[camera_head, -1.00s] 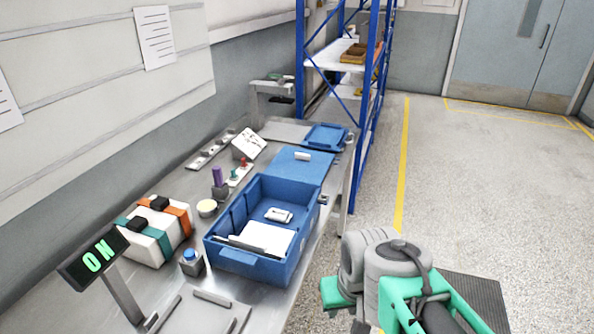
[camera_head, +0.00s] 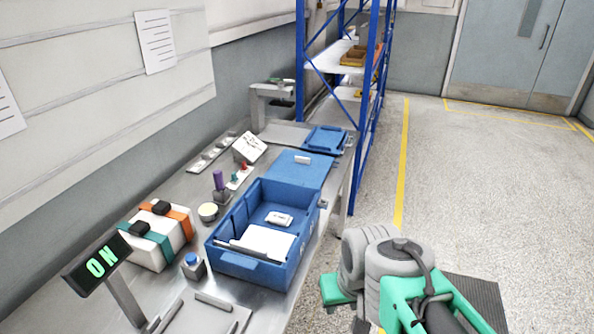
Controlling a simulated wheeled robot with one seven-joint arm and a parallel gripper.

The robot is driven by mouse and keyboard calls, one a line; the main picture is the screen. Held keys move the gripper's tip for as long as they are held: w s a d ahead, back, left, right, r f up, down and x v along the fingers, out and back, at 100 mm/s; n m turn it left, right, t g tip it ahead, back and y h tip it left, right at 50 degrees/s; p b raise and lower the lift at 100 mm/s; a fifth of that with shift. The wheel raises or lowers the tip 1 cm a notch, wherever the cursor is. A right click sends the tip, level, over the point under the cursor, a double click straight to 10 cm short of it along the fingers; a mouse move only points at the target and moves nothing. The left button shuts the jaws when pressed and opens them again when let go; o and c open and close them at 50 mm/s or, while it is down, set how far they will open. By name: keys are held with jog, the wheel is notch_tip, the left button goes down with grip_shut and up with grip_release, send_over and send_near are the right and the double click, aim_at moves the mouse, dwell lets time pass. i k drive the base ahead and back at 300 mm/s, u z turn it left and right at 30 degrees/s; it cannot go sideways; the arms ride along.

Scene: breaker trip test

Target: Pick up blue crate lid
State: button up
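The blue crate lid (camera_head: 299,169) lies flat on the steel table, just behind the open blue crate. A small white handle (camera_head: 303,160) stands up from its top. The blue crate (camera_head: 262,268) holds a white breaker-like block (camera_head: 278,218) and a pale flat sheet or booklet (camera_head: 268,240). My arm shows at the lower right, over the floor and to the right of the table, well apart from the lid. My gripper's fingers cannot be made out in this view.
A blue tray (camera_head: 326,138) lies beyond the lid. Left of the crate are a white box with straps (camera_head: 150,252), a blue button (camera_head: 191,259), a purple-topped stamp-like item (camera_head: 219,182) and an ON display (camera_head: 97,262). A blue-post shelf (camera_head: 367,90) stands behind. Floor at right is clear.

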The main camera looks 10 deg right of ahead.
aim_at(310, 168)
jog(key=z, duration=1.3)
jog(key=i, duration=2.3)
jog(key=u, duration=3.35)
